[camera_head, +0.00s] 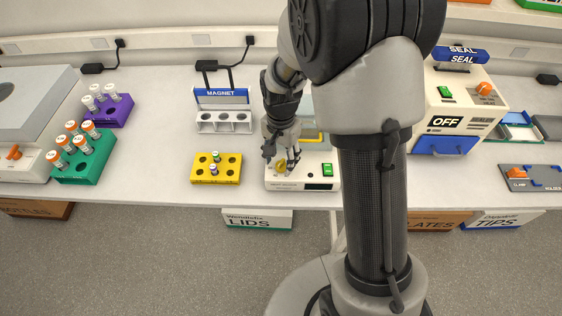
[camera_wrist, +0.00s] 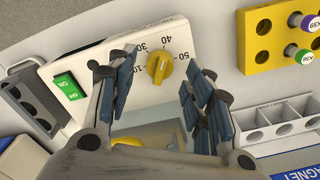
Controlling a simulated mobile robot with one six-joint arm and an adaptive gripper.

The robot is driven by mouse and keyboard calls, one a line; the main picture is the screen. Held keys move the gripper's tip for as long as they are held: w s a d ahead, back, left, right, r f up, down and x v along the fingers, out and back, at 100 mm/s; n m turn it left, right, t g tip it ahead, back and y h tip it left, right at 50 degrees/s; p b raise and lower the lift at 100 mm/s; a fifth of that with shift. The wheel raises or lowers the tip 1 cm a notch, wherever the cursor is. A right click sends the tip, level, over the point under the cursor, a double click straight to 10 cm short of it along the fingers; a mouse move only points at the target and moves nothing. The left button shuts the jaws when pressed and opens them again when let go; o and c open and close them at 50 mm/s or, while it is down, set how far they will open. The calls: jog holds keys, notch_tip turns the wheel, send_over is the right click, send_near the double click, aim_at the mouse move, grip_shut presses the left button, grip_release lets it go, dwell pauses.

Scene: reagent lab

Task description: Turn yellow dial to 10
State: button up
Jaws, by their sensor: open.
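The yellow dial (camera_wrist: 158,67) sits on the white front panel of a device (camera_wrist: 205,38). Printed numbers including 10, 30, 40 and 50 ring it; part of the scale is hidden behind a finger. I cannot tell for sure which number the dial's ridge points at. My gripper (camera_wrist: 157,78) is open, with one blue-padded finger on each side of the dial and visible gaps between. In the head view the dial (camera_head: 280,167) shows small, just under my gripper (camera_head: 286,158), on the device at the bench's front edge.
A green switch (camera_wrist: 69,90) is on the same panel. A yellow rack (camera_head: 230,176) with small vials stands left of the device. Behind it is the grey magnet rack (camera_head: 223,127). The sealer (camera_head: 462,105) stands to the right. My arm hides part of the bench.

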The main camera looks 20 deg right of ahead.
jog(key=shift+f, duration=0.7)
jog(key=shift+c, duration=0.3)
jog(key=c, duration=1)
